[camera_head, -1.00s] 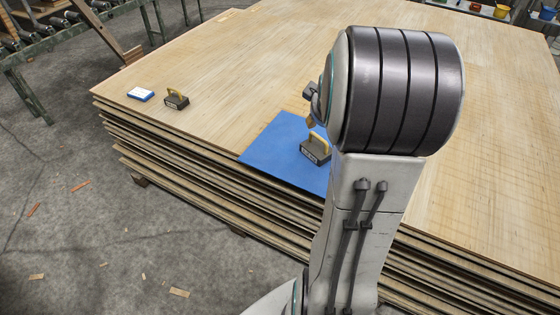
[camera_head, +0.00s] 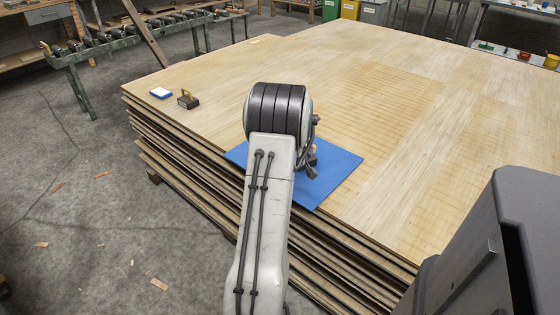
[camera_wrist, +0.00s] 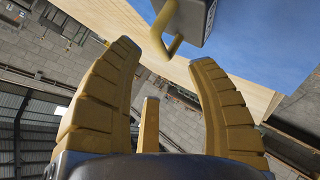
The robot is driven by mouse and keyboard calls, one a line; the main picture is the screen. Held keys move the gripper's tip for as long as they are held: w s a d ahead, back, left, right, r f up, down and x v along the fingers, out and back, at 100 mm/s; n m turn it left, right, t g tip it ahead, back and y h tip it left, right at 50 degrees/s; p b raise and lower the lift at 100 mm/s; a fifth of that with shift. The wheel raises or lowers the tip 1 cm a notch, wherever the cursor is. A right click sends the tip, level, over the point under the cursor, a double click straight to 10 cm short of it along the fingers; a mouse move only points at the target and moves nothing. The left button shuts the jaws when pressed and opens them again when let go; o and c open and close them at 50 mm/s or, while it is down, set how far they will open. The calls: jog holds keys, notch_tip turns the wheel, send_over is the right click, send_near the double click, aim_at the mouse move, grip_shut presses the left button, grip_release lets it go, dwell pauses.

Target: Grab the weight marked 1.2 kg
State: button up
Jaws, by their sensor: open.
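A dark weight with a yellow handle (camera_wrist: 194,18) is at the top of the wrist view, over a blue mat (camera_wrist: 265,35). Only part of its label shows and I cannot read it. My gripper (camera_wrist: 165,55) is open and empty, its yellow fingers spread on either side of the handle's near end, not closed on it. In the head view the blue mat (camera_head: 340,172) lies at the stack's near edge; my arm hides most of the weight there. A second dark weight with a yellow handle (camera_head: 188,101) sits at the left; its mark is too small to read.
The veneer stack (camera_head: 400,85) has a wide bare top. A small blue and white box (camera_head: 160,93) lies beside the second weight. A green roller conveyor (camera_head: 110,48) stands at the back left. Scraps lie on the grey floor (camera_head: 100,230).

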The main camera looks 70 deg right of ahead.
jog(key=shift+x, duration=3.8)
jog(key=shift+s+d+r, duration=0.1)
jog(key=shift+s, duration=0.05)
jog(key=shift+c, duration=0.5)
grip_shut()
jog(key=shift+d+r, duration=0.1)
jog(key=shift+r, duration=0.2)
